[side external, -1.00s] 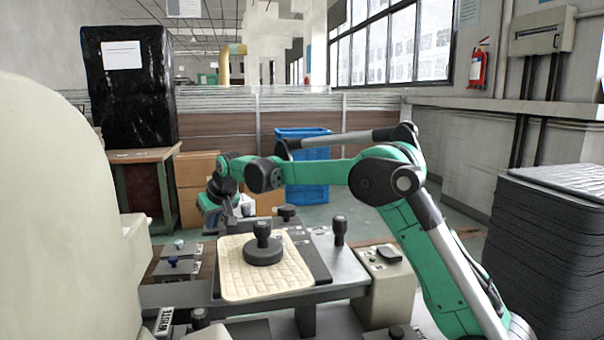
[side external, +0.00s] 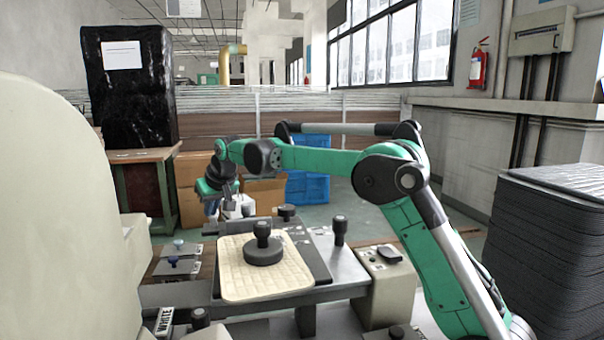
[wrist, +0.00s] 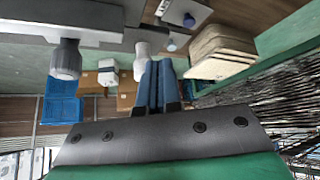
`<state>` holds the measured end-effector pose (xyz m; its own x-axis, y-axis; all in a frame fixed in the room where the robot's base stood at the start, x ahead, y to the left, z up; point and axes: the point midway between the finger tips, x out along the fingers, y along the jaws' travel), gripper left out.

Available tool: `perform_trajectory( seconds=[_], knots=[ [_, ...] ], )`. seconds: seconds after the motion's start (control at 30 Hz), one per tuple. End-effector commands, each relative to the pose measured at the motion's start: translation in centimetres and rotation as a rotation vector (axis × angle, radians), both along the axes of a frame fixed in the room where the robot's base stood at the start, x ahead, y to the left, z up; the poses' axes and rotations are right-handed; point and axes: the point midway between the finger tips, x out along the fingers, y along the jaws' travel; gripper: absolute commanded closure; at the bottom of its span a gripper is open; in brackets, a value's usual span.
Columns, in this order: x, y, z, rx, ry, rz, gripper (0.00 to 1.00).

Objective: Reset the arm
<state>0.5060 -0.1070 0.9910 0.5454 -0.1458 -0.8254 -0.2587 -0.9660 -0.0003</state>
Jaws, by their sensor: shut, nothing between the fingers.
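My gripper (side external: 226,210) hangs at the end of my green arm, above and behind the far left part of the work table in the side external view. In the wrist view its two blue fingers (wrist: 158,84) are together with nothing between them. A cream tray panel (side external: 238,284) lies on the table. A black round piece with a knob (side external: 263,252) stands on the panel. My gripper is apart from both. The wrist view also shows cream, rounded-corner panels (wrist: 222,52) at upper right, apart from the fingers.
A black knobbed post (side external: 340,231) stands on the table's right side. Small plates with knobs (side external: 177,264) lie at left. A blue crate (side external: 308,186) and cardboard boxes (side external: 197,172) stand behind. A dark stack (side external: 545,250) rises at right; a large pale rounded body (side external: 60,220) fills the left foreground.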

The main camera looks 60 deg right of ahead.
Motion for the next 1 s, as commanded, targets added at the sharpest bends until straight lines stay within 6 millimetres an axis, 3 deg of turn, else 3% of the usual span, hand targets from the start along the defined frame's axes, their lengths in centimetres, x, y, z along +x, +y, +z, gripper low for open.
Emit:
perform_trajectory(
  seconds=[0.27, 0.73, 0.83, 1.0],
  knots=[
    [0.0, 0.0, 3.6, 0.000, 0.000, 0.000, 1.00],
    [0.0, 0.0, -3.7, 0.000, 0.000, 0.000, 1.00],
    [1.0, -1.0, -3.5, 0.000, 0.000, -0.001, 1.00],
    [0.8, -0.8, -0.5, -0.001, 0.000, 0.001, 1.00]
  ],
)
